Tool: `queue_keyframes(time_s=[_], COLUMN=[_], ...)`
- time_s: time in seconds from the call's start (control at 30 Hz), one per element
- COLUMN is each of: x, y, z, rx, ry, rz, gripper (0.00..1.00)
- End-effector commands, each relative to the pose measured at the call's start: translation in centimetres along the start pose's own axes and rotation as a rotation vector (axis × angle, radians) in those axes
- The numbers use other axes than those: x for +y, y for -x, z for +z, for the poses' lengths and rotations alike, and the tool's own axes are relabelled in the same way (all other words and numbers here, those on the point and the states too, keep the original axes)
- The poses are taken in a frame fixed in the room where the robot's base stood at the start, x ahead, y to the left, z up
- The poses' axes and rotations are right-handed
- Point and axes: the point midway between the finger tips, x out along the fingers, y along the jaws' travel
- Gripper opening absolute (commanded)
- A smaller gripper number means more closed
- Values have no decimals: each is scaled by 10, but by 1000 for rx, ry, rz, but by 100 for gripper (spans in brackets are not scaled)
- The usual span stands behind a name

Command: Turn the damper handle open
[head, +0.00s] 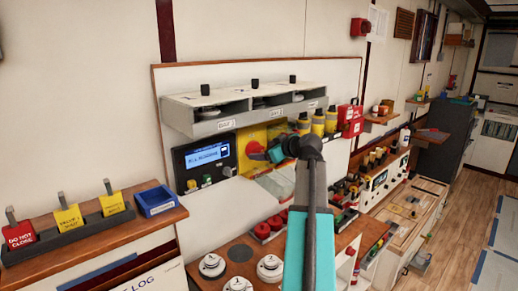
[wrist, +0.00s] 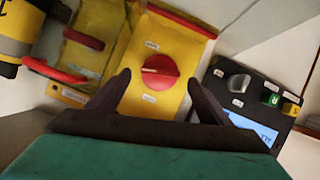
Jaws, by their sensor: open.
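A round red knob (wrist: 160,72) with a pale line across it sits on a yellow panel (wrist: 140,104) in the wrist view. A red bar handle (wrist: 83,38) lies to the left, on a yellowish cover or box.
A black display panel (head: 206,160) with a knob and buttons is left of the yellow panel. Yellow-and-black cylinders (head: 318,124) stand to the right. A grey shelf (head: 245,106) overhangs above. Red and white round fittings (head: 238,286) sit on the counter below.

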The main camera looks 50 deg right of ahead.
Motion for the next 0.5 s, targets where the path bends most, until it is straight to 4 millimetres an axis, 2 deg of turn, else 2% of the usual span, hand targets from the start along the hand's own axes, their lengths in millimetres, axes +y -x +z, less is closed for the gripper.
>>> queue_keyframes(time_s=[0.2,0.5], x=[0,-1], y=[-24,-34], z=[-2,0], rx=[-1,0], ry=[1,1], rz=[-2,-1], gripper=[73,73])
